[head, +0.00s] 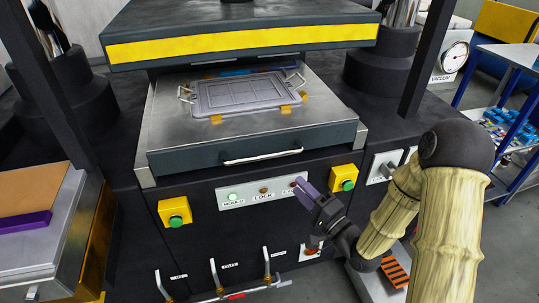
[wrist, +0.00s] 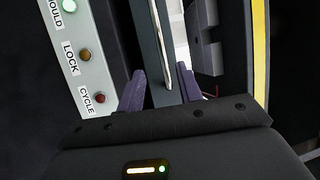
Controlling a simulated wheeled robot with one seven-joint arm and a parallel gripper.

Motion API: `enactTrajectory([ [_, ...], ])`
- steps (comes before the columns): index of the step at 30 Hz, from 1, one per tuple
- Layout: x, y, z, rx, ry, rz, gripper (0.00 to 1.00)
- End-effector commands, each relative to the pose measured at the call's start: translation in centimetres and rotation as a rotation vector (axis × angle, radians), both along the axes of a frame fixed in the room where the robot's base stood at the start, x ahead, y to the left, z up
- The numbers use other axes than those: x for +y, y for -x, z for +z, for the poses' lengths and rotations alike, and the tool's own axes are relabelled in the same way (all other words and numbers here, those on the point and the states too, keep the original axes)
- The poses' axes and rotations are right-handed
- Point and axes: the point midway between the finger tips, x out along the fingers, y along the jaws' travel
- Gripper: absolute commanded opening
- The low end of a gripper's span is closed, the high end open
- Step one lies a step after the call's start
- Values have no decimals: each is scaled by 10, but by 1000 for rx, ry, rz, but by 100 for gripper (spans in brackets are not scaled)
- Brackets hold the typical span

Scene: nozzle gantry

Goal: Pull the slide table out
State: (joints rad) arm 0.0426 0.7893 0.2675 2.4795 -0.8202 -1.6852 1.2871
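The slide table (head: 180,127) is a metal plate with a dark front edge under the press head in the head view. A pale bar handle (head: 262,157) runs along its front; it also shows in the wrist view (wrist: 187,80). A grey mould (head: 240,92) lies on the table with wire handles and orange tabs. My gripper (head: 302,186) has purple fingers and is below and right of the handle, in front of the control panel, apart from the handle. In the wrist view the fingers (wrist: 171,86) stand apart, with the handle in line between them; nothing is held.
The panel (head: 262,193) has MOULD, LOCK and CYCLE lamps; the MOULD lamp is bright green. Yellow boxes with green buttons (head: 175,212) (head: 343,178) flank it. Levers (head: 215,275) stick out below. A yellow-striped press head (head: 240,42) hangs above the table.

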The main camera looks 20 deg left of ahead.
Motion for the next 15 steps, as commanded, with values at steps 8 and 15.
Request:
enactTrajectory([
  [8, 42, -28, 11, -3, -1, 5, 36],
  [15, 76, -53, 18, -4, -1, 3, 36],
])
